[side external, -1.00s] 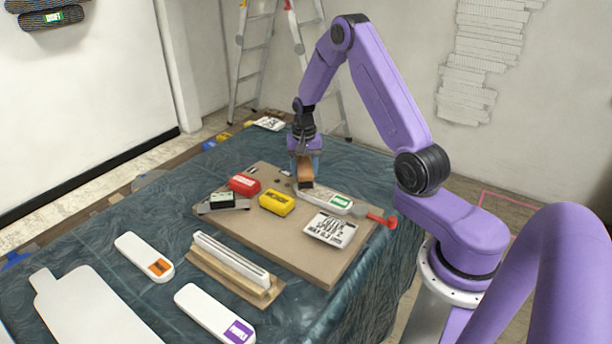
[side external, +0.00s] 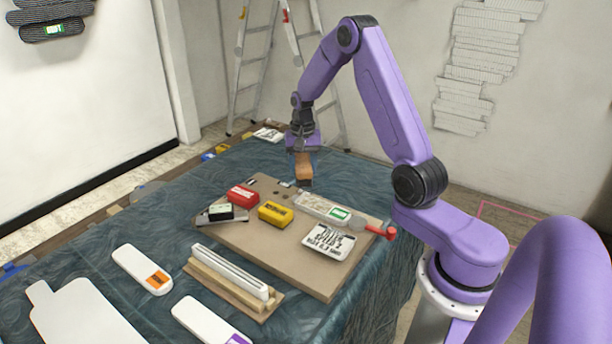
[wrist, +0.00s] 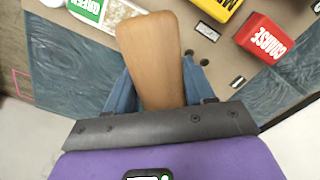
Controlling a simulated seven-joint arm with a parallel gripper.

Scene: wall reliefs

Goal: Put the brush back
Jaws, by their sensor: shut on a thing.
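My gripper (side external: 304,153) is shut on the wooden body of the brush (side external: 304,172). It holds the brush above the far edge of the brown board (side external: 325,280), by the far end of a white strip with a green label (side external: 322,206). In the wrist view the brush (wrist: 150,50) points away between the two blue fingers (wrist: 157,88); its underside and any bristles are hidden. The speckled strip (wrist: 122,14) lies beside it there. I cannot tell whether the brush touches anything.
A red COARSE block (side external: 242,195), a yellow block (side external: 275,212) and a white lettered card (side external: 329,240) lie on the board. A red-handled tool (side external: 380,231) lies at its right edge. Small holes (wrist: 190,53) show in the board near the brush.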

